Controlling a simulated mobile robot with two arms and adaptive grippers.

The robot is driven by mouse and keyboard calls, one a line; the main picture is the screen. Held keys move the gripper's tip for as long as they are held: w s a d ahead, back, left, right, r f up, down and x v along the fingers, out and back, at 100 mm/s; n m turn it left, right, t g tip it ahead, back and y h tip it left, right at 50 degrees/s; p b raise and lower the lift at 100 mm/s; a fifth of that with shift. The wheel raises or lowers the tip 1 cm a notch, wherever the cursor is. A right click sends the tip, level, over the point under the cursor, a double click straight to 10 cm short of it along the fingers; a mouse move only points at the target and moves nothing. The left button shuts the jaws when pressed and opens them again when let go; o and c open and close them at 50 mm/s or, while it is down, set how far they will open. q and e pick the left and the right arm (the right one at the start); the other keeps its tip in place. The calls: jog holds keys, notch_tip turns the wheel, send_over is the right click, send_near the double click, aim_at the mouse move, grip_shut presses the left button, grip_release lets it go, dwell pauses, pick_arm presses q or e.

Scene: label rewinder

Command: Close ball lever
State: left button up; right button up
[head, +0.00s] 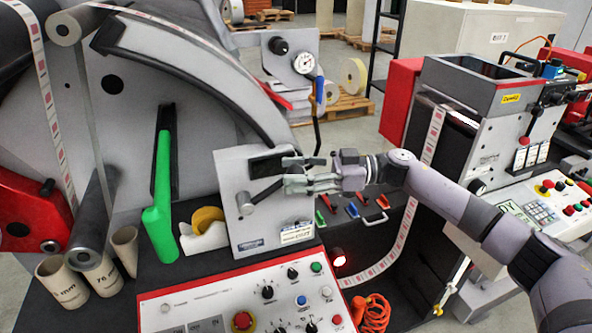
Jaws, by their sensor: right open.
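A pale grey upright plate (235,172) stands in the middle of the head view, with a dark slot-like part on its upper half. A short lever (262,194) slants across the plate from its left end up toward my right gripper. I take it for the ball lever, but its ball end is not clear and may be hidden by the fingers. My right gripper (290,174) comes in from the right with its fingers open, just in front of the plate's right edge. I cannot tell whether a finger touches the lever. My left gripper is not in view.
A green handle (160,190) stands to the left of the plate. A control panel (215,297) with buttons lies below. A tape roll (205,219) and cardboard cores (98,276) sit at left. A grey machine (470,110) and paper web are at right.

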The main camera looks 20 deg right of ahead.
grip_shut()
dwell(0.5)
